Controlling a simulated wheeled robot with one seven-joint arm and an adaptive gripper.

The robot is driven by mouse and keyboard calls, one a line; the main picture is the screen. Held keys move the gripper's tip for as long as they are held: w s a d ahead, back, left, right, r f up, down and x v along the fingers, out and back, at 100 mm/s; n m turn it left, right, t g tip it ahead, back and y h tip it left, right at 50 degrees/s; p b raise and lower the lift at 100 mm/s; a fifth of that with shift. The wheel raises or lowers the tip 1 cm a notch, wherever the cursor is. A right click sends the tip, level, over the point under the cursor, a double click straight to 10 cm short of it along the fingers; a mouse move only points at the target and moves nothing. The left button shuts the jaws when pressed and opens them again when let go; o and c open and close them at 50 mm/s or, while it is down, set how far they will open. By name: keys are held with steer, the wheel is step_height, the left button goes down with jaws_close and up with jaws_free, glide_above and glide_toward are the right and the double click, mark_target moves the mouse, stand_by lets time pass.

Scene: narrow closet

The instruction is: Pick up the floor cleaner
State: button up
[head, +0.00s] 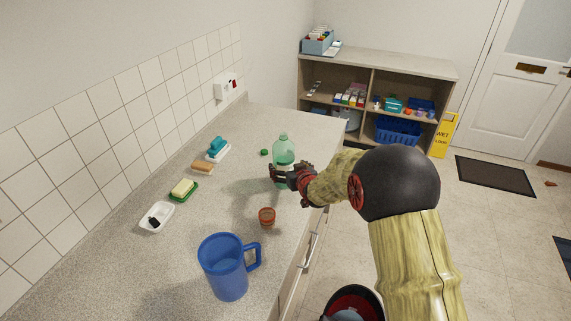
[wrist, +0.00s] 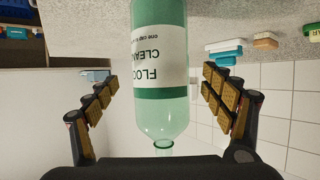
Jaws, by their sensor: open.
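The floor cleaner (head: 283,150) is a clear green bottle standing upright on the counter in the head view. In the wrist view the bottle (wrist: 160,105) appears upside down, with a white label reading "FLOOR CLEANER". Its neck looks open, with no cap on it. My gripper (head: 279,174) is at the bottle's lower half in the head view. In the wrist view my gripper (wrist: 160,95) is open, with a padded finger on each side of the bottle and a visible gap on both sides. My fingers hide part of the bottle's lower body in the head view.
A small green cap (head: 264,152) lies left of the bottle. An orange cup (head: 267,217) and a blue jug (head: 227,268) stand nearer. A blue brush (head: 217,147), a sponge (head: 203,168) and soap (head: 183,188) line the wall side. Shelves (head: 375,66) stand beyond.

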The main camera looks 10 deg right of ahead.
steer(key=b+x, duration=0.1)
steer(key=x, duration=0.4)
steer(key=shift+a+r, duration=0.1)
steer(key=shift+r, duration=0.05)
steer(key=c, duration=0.3)
steer(key=c, duration=1.5)
steer(key=shift+w+r, duration=0.1)
steer(key=shift+r, duration=0.05)
steer(key=shift+c, duration=0.3)
